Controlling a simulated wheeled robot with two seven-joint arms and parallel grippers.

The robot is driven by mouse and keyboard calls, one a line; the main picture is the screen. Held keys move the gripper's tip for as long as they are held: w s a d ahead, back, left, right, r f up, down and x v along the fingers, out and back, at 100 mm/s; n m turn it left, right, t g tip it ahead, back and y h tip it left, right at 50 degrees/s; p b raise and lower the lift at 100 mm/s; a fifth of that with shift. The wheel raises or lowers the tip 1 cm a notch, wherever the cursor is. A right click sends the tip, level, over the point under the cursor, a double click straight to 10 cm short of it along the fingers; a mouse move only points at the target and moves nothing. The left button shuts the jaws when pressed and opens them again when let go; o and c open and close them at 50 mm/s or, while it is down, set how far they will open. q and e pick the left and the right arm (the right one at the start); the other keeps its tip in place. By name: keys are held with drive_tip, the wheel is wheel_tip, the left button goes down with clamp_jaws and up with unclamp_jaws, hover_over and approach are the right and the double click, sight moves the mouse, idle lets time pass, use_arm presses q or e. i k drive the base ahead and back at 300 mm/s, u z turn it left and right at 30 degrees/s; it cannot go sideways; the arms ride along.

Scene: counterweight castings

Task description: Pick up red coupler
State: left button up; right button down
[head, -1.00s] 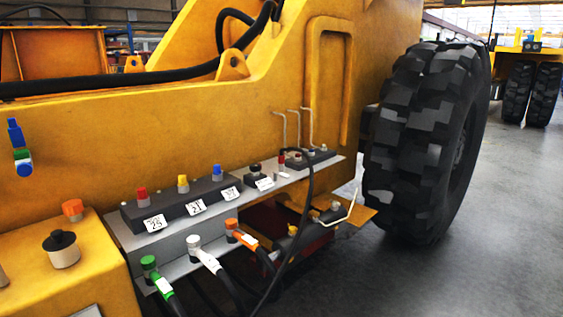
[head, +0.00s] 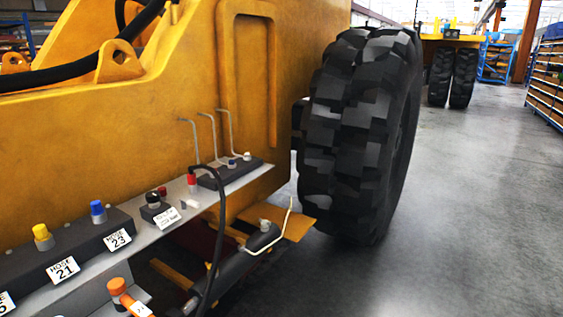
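A small red coupler (head: 192,181) stands upright on the grey shelf along the yellow machine's side, left of centre. A black hose (head: 218,215) arches beside it and drops past the shelf; I cannot tell whether the two are joined. Another red-topped fitting, seen earlier on the long dark block, is outside the view now. On that block (head: 78,252) stand a yellow-capped fitting (head: 42,237) and a blue-capped fitting (head: 97,211), with labels 21 and 23 on its front. Neither of my grippers is in view.
An orange coupler (head: 124,294) sits below the shelf (head: 152,240). A black-knobbed block (head: 157,207) and a dark block (head: 229,174) with bent metal tubes stand on the shelf. A large tyre (head: 355,140) is to the right. The floor (head: 470,220) beyond is clear.

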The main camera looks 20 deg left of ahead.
sight(192, 181)
drive_tip(key=z, duration=0.05)
drive_tip(key=i, duration=1.55)
drive_tip(key=u, duration=0.5)
